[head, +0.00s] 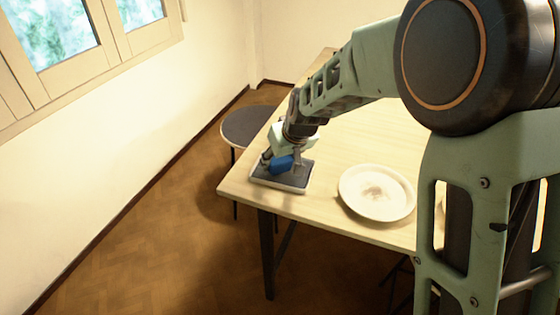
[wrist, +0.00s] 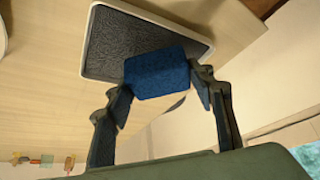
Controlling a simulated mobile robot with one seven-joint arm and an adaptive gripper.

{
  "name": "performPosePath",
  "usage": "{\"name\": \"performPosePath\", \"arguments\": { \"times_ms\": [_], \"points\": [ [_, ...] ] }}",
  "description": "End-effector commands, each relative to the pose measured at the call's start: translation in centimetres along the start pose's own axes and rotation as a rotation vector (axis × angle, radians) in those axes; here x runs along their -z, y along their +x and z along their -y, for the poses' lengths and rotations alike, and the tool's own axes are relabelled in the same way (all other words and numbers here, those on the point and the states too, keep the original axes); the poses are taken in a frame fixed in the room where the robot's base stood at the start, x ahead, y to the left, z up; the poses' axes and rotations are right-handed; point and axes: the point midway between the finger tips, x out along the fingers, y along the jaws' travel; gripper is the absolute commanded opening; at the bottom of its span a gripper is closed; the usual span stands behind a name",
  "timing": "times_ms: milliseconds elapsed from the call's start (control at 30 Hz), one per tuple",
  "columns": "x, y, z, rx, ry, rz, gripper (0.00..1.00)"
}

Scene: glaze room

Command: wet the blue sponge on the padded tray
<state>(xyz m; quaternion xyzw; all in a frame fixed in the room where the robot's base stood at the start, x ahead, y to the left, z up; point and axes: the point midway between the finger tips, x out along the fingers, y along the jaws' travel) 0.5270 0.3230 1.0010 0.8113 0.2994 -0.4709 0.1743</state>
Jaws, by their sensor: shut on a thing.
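The blue sponge (head: 281,164) is between the fingers of my gripper (head: 280,163), at the padded tray. In the wrist view the sponge (wrist: 158,73) shows its blue face, with a finger on each side of it, and my gripper (wrist: 158,98) is shut on it. The padded tray (head: 296,181) has a light rim and a dark patterned pad, and lies near the table's corner. It also shows behind the sponge in the wrist view (wrist: 122,42). I cannot tell whether the sponge touches the pad.
A white plate (head: 377,193) stands on the light wooden table (head: 330,213), to the right of the tray. A dark round stool (head: 250,126) stands beyond the table's left edge. Small coloured things (wrist: 46,160) show at the lower left in the wrist view.

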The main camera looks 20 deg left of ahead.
Motion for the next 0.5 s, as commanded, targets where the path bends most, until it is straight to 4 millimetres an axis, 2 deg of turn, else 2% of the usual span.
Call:
{"name": "performPosePath", "arguments": {
  "times_ms": [500],
  "points": [
    [2.2,-3.8,0.0,0.0,0.0,-0.002,0.3]
  ]
}}
